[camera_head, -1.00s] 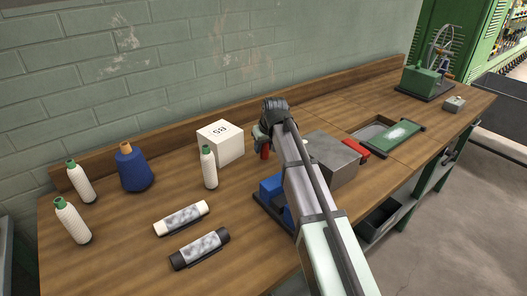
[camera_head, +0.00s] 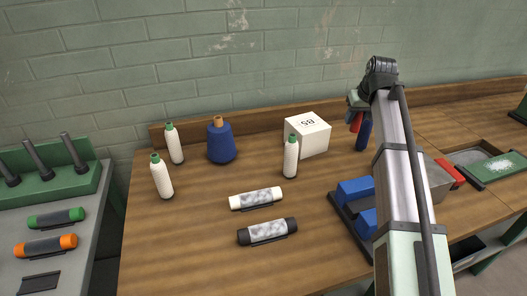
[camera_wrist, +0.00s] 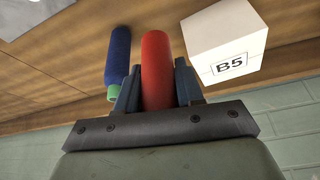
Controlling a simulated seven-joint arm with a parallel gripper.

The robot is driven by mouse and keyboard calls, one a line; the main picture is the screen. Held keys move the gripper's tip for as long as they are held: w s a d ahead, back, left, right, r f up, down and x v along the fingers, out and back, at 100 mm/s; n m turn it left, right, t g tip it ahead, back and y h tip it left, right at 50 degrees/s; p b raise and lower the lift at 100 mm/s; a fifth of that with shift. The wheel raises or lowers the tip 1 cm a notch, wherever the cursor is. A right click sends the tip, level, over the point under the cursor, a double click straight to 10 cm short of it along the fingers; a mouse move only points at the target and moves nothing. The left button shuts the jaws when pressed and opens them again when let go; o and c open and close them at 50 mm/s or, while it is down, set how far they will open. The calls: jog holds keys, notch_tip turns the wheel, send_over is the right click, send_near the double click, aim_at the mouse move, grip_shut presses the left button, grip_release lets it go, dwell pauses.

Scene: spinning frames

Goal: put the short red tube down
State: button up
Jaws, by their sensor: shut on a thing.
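The short red tube (camera_wrist: 156,70) is between the two fingers of my gripper (camera_wrist: 157,88) in the wrist view. My gripper is shut on it. In the head view my gripper (camera_head: 354,117) is above the bench's rear part, right of the white box, and the red tube (camera_head: 353,125) shows only in part below the wrist. The tube appears clear of the bench top. A blue bobbin (camera_head: 363,136) with a green end stands close beside it; the bobbin also shows in the wrist view (camera_wrist: 118,58), left of the tube.
The white B5 box (camera_head: 306,135) stands left of my gripper. White bobbins (camera_head: 291,157), a blue cone (camera_head: 221,142), a white tube (camera_head: 255,198) and a black tube (camera_head: 267,232) are further left. A blue-blocked stand (camera_head: 354,192) is in front. A side table (camera_head: 78,262) holds green and orange tubes.

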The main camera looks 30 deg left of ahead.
jog(key=s+a, duration=0.1)
jog(key=a, duration=0.4)
jog(key=a+n, duration=0.1)
jog(key=a, duration=0.5)
jog(key=s+a+r+n, duration=0.1)
jog(key=a, duration=0.4)
jog(key=shift+s+a+g+y, duration=0.15)
jog(key=shift+s+g+y, duration=0.15)
jog(key=shift+g, duration=0.1)
jog(key=s+a+n, duration=0.1)
jog(key=s+a, duration=0.2)
jog(key=a, duration=0.4)
jog(key=s+a+n, duration=0.1)
jog(key=s+a, duration=0.2)
jog(key=a, duration=0.4)
jog(key=shift+g, duration=0.3)
jog(key=shift+a+f, duration=0.15)
jog(key=shift+f, duration=2.4)
jog(key=shift+a+f, duration=0.15)
jog(key=shift+f, duration=2.4)
jog(key=shift+a+f, duration=0.15)
jog(key=shift+f, duration=2.4)
jog(key=shift+f, duration=0.1)
jog(key=o, duration=1)
jog(key=shift+y, duration=0.3)
jog(key=v, duration=1.2)
